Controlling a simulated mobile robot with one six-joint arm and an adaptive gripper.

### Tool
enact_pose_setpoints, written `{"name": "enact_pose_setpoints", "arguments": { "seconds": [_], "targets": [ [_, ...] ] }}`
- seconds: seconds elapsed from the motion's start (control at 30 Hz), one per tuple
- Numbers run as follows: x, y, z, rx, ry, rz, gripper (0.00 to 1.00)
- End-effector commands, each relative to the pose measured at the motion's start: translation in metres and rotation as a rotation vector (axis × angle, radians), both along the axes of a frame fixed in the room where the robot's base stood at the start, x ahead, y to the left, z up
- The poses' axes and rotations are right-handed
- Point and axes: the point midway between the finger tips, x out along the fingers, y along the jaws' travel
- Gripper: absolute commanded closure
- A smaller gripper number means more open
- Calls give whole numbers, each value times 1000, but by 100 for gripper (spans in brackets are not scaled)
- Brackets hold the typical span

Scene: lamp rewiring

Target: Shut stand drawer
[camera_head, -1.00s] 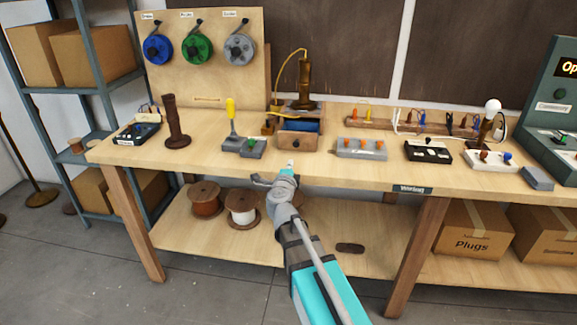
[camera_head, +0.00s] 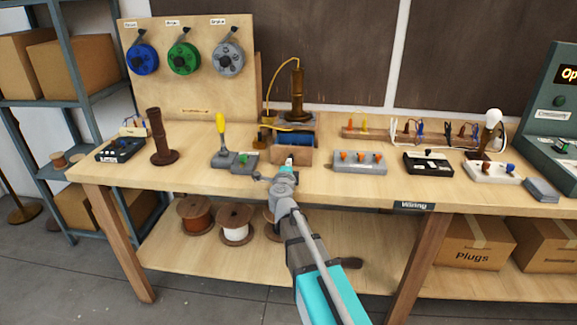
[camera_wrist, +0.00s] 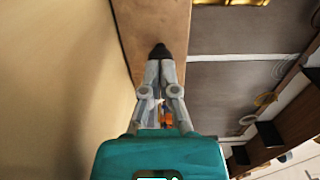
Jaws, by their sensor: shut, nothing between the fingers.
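The stand (camera_head: 309,122) is a small wooden block at the back of the bench, bearing a brass lamp body (camera_head: 297,92) with a yellow cord. Its drawer (camera_head: 304,157) is pulled out toward me, with a plain wooden front and a blue inside. My gripper (camera_head: 289,162) is shut and empty, its tips in front of the drawer front's lower part. In the wrist view, my gripper's dark tips (camera_wrist: 160,52) lie over the brown drawer front (camera_wrist: 150,18). The drawer knob is hidden or merges with the tips. I cannot tell whether they touch.
A dark brown turned post (camera_head: 161,140) stands farther left. The bench top (camera_head: 315,180) right of my gripper is clear.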

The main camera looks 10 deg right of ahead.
Motion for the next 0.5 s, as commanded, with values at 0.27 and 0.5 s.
{"name": "enact_pose_setpoints", "arguments": {
  "seconds": [0.27,0.5],
  "targets": [
    [0,-2,0,0,0,-2,100],
    [18,-7,0,0,0,-5,100]
  ]
}}
